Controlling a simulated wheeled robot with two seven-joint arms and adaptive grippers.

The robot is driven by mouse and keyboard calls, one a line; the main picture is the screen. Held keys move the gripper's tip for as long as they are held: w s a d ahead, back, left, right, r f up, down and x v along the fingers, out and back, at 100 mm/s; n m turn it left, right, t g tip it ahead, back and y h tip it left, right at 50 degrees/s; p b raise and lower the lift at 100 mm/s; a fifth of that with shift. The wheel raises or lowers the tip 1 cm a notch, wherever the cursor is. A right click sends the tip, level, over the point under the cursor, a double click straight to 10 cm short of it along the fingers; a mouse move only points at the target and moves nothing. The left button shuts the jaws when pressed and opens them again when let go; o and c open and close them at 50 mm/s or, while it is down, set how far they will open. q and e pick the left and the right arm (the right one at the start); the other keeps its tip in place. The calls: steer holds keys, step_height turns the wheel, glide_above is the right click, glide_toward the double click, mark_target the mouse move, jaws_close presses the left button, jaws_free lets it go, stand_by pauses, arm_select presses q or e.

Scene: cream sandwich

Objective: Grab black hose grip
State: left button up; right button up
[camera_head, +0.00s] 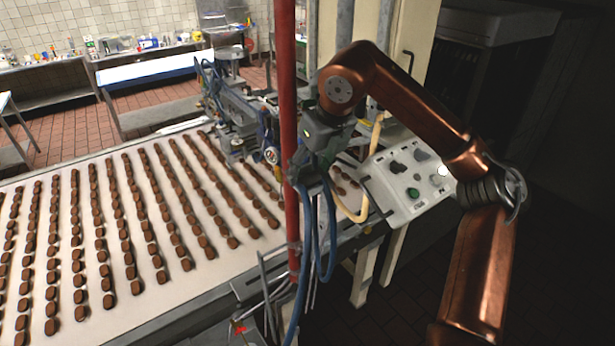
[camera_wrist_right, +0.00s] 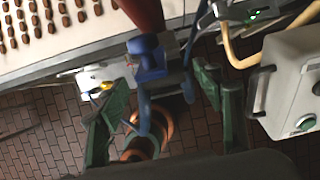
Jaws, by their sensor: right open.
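My right gripper (camera_head: 308,172) is beside the red vertical pole (camera_head: 289,120), near the conveyor's right edge. In the right wrist view, its two green fingers (camera_wrist_right: 162,88) are spread apart. A dark blue, handle-like piece (camera_wrist_right: 150,58) shows between and just beyond the fingertips; I cannot tell whether it touches them. I cannot clearly identify a black hose grip. Blue hoses (camera_head: 330,235) hang in loops below the gripper in the head view. Orange-brown coils (camera_wrist_right: 148,138) show between the fingers, low in the wrist view. My left gripper is not in view.
The conveyor (camera_head: 205,285) carries rows of brown biscuits. A control box (camera_head: 410,180) with buttons and a yellow hose (camera_head: 350,208) are close to the right of the gripper. Machinery (camera_head: 240,110) stands behind. The brick floor below (camera_wrist_right: 60,135) is partly open.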

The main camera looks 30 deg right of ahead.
steer(key=shift+w+f, duration=0.3)
steer(key=shift+f, duration=0.3)
steer(key=shift+d+f, duration=0.15)
steer(key=shift+f, duration=0.1)
steer(key=shift+s, duration=0.2)
steer(key=shift+w+f, duration=0.1)
steer(key=shift+w, duration=0.1)
steer(key=c, duration=0.3)
steer(key=shift+s, duration=0.15)
steer(key=c, duration=0.5)
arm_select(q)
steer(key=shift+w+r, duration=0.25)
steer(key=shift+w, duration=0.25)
arm_select(e)
steer(key=c, duration=0.5)
